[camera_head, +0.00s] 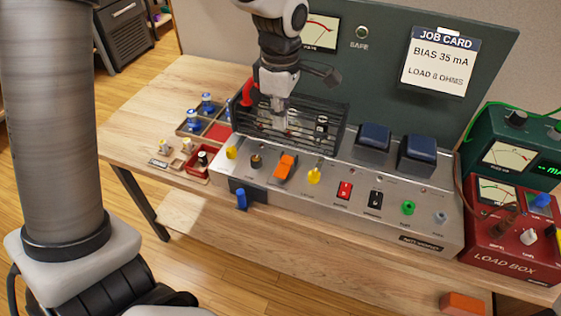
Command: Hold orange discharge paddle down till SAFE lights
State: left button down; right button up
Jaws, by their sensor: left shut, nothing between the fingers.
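The orange discharge paddle (286,166) sits on the sloped front of the silver amp chassis (330,205), between a dark knob and a yellow knob. My left gripper (281,126) comes down from the top of the view, pointing downward, its fingers shut and empty. Its tips are behind and above the paddle in the picture, in front of the black slotted cage (330,113); I see no contact with the paddle. The SAFE lamp (362,32) on the dark green back panel looks dull grey-green, not glowing. My right gripper is not in view.
Two dark blue transformer blocks (417,154) stand on the chassis to the right. A red load box (510,240) and a green meter (510,150) stand further right. A parts tray (190,128) lies left of the cage. The bench (135,125) is clear at far left.

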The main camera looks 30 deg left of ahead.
aim_at(280, 174)
pick_arm(q)
jog(key=f, duration=1.3)
jog(key=shift+s+d+f, duration=0.15)
jog(key=shift+d+f, duration=0.05)
jog(key=shift+f, duration=0.1)
jog(key=shift+s, duration=0.1)
jog(key=shift+s+d+f+b, duration=0.1)
jog(key=shift+s+f+b, duration=0.05)
jog(key=shift+f+b, duration=0.35)
jog(key=shift+s+f+b, duration=0.15)
jog(key=shift+f+b, duration=0.25)
jog(key=shift+f, duration=0.15)
jog(key=shift+r+p, duration=0.3)
jog(key=shift+r, duration=0.15)
dwell(1.1)
jog(key=shift+r+p, duration=0.7)
jog(key=shift+w, duration=0.1)
